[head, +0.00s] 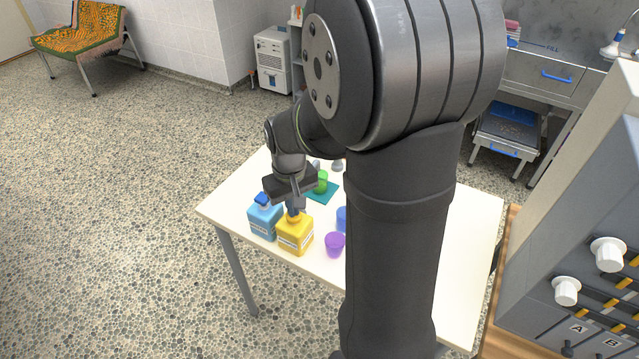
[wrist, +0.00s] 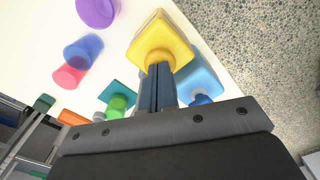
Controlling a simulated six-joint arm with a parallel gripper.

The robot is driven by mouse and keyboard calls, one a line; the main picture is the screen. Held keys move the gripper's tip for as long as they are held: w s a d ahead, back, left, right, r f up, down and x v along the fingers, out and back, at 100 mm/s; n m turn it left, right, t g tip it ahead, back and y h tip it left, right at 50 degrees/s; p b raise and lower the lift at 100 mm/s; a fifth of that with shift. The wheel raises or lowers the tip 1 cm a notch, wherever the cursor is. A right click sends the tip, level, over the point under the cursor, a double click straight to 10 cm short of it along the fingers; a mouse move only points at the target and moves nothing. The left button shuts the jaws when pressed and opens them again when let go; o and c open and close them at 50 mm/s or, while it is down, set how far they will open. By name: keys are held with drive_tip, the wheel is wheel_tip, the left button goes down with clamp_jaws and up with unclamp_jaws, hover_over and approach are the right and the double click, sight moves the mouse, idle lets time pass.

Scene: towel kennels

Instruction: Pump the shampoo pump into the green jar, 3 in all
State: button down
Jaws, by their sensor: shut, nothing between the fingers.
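A yellow pump bottle (head: 295,237) with an orange top stands upright near the table's left corner. A blue pump bottle (head: 265,222) with a blue head stands close beside it. Their labels are too small to read, so I cannot tell which holds shampoo. The green jar (head: 321,186) stands on a teal mat (head: 328,196) behind them; it also shows in the wrist view (wrist: 117,104). My gripper (head: 297,208) is shut and empty, pointing down at the yellow bottle's top. In the wrist view its fingers hide the yellow pump head; I cannot tell whether they touch it.
A purple cup (head: 335,244) stands right of the yellow bottle, with a blue cup (head: 342,219) behind it. A pink cup (wrist: 68,77) shows in the wrist view. My arm hides much of the table (head: 470,220). A grey cabinet (head: 580,260) stands at the right.

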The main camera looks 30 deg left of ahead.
drive_tip(key=shift+r, duration=1.45)
drive_tip(key=shift+f, duration=0.15)
drive_tip(key=shift+f, duration=1.3)
drive_tip(key=shift+r, duration=1.45)
drive_tip(key=shift+f, duration=0.1)
